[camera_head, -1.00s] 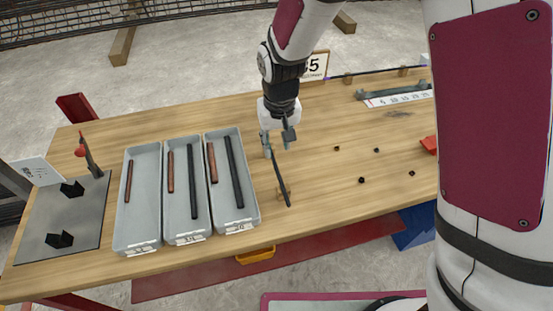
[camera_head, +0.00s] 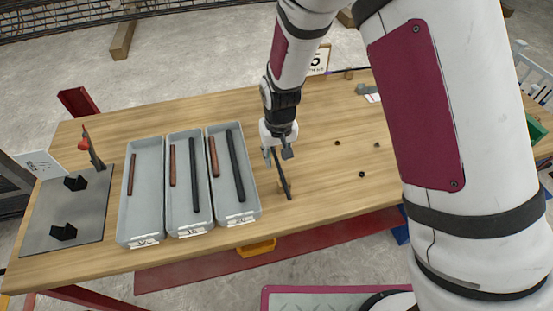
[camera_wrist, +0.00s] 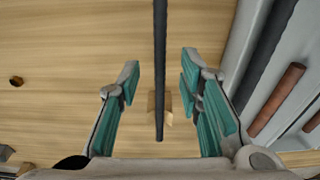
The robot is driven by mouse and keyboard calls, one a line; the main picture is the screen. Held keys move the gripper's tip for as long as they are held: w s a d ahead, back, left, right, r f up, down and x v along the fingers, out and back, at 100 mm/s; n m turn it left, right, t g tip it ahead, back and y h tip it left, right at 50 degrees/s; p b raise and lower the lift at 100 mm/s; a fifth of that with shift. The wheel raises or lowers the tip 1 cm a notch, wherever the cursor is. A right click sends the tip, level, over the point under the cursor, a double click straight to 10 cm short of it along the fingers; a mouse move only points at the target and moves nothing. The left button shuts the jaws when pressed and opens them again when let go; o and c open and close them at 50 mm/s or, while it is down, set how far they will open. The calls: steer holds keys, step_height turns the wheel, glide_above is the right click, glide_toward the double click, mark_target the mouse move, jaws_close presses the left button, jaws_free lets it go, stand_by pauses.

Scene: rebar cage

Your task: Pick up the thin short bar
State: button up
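A thin dark bar (camera_head: 283,178) lies over the table just right of the trays, resting on a small wooden block. In the wrist view the bar (camera_wrist: 160,75) runs lengthwise between the fingers, with the wooden block (camera_wrist: 152,106) under its near part. My gripper (camera_head: 278,154) is over the bar's far part. Its two fingers (camera_wrist: 161,72) are open, one on each side of the bar, with gaps on both sides. I cannot tell exactly how high the fingertips are above the bar. The bar's far end is hidden under the gripper in the head view.
Three grey trays (camera_head: 138,238) left of my gripper hold brown and dark bars. A grey plate with black blocks (camera_head: 62,232) lies at the far left. Small dark pieces (camera_head: 362,174) dot the table's right. A number sign (camera_head: 318,62) stands behind. My arm hides the right end.

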jaws_close()
steer(key=shift+r, duration=0.1)
